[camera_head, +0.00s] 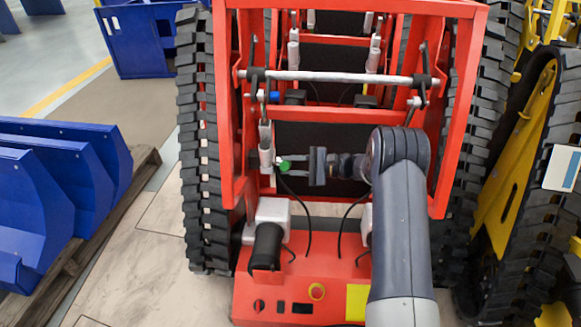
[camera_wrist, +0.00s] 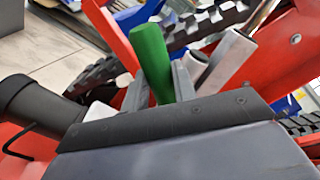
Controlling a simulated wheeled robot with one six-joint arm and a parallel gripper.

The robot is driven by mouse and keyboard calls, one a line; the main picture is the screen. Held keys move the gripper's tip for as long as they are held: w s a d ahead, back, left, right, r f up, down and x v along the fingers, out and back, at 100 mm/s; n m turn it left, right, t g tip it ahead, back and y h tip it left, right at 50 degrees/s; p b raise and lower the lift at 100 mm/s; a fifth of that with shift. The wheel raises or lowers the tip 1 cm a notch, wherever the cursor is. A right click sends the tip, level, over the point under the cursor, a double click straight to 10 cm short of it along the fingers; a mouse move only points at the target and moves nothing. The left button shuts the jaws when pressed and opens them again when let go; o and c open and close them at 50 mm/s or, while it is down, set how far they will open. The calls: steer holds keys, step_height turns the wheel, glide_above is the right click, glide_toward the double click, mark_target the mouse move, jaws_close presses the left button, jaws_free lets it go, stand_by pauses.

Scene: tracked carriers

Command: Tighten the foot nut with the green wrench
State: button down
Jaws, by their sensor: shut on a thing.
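The green wrench's handle (camera_wrist: 152,62) stands up between the two grey fingers of my gripper (camera_wrist: 158,84) in the wrist view. My gripper is shut on it. In the head view, my gripper (camera_head: 293,163) reaches left across the red frame, and only a small green end (camera_head: 284,166) of the wrench shows at its fingertips. The green end is close beside a grey upright cylinder (camera_head: 266,151) on the frame's left side. I cannot make out the wrench's jaw or the foot nut, nor whether they touch.
The red tracked carrier's frame (camera_head: 459,112) surrounds my arm, with a grey crossbar (camera_head: 330,77) above. A black cylinder (camera_head: 267,245) stands below on the red base. Blue panels (camera_head: 40,185) lie at left. A yellow tracked machine (camera_head: 503,175) stands close at right.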

steer(key=shift+w+r, duration=0.15)
steer(key=shift+w+r+m+p, duration=0.5)
steer(key=shift+r+m+p, duration=0.05)
steer(key=shift+m, duration=0.05)
stand_by(0.3)
steer(key=shift+w+r+m+p, duration=0.35)
steer(key=shift+w+r+m, duration=0.05)
steer(key=shift+r, duration=0.05)
steer(key=shift+w, duration=0.2)
steer(key=shift+r, duration=0.1)
steer(key=shift+w+d+r+m, duration=0.1)
steer(key=shift+w+r+m, duration=0.1)
steer(key=shift+w+m, duration=0.25)
steer(key=shift+s, duration=0.1)
